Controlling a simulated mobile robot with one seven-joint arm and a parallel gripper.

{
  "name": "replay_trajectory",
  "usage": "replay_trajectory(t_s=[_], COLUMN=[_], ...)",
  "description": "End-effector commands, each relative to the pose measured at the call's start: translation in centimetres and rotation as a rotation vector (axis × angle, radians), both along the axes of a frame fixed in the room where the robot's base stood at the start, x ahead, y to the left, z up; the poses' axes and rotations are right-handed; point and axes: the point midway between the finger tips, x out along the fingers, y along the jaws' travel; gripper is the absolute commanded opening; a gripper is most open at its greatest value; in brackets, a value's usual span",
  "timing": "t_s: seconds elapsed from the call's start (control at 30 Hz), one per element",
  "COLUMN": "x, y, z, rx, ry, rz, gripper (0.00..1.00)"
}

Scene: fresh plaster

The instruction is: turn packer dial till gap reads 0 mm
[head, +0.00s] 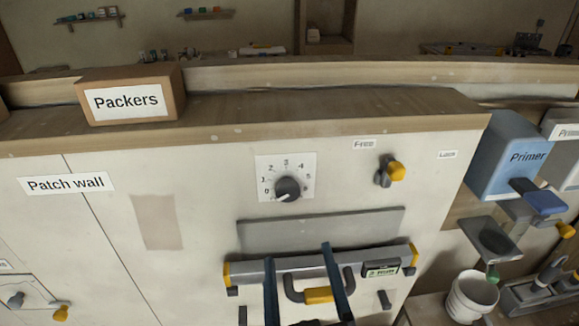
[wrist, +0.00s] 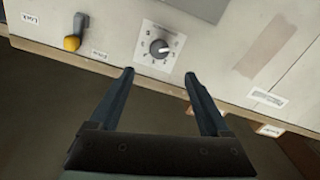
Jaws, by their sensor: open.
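The packer dial (head: 288,188) is a dark round knob on a white numbered plate on the pale wall panel. Its white mark points to the lower left, near the low end of the scale; I cannot tell the exact number. The dial also shows in the wrist view (wrist: 160,48), upside down. A small green display (head: 381,271) sits on the grey bar below; its reading is too small to make out. My gripper (head: 298,252) is open and empty, below the dial and apart from it. In the wrist view its fingertips (wrist: 159,73) straddle the dial's line.
A grey bar (head: 300,267) with yellow ends and a yellow-gripped handle crosses the panel behind my fingers. A yellow-knobbed lever (head: 397,171) sits right of the dial, between "Free" and "Lock" labels. A Packers box (head: 130,103) stands on the wooden ledge. A white bucket (head: 472,297) is at right.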

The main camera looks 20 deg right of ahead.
Motion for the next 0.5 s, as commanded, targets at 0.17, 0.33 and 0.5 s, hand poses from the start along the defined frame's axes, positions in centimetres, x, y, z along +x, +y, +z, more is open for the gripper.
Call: replay_trajectory(t_s=[0.17,0.33,0.5], x=[0.1,1.2,2.4], y=[-0.2,-0.4,-0.8], z=[-0.1,-0.3,-0.3], rx=[-0.001,-0.001,-0.003], ry=[0.005,0.000,0.000], rz=[-0.002,-0.002,-0.004], gripper=[0.81,0.81,0.81])
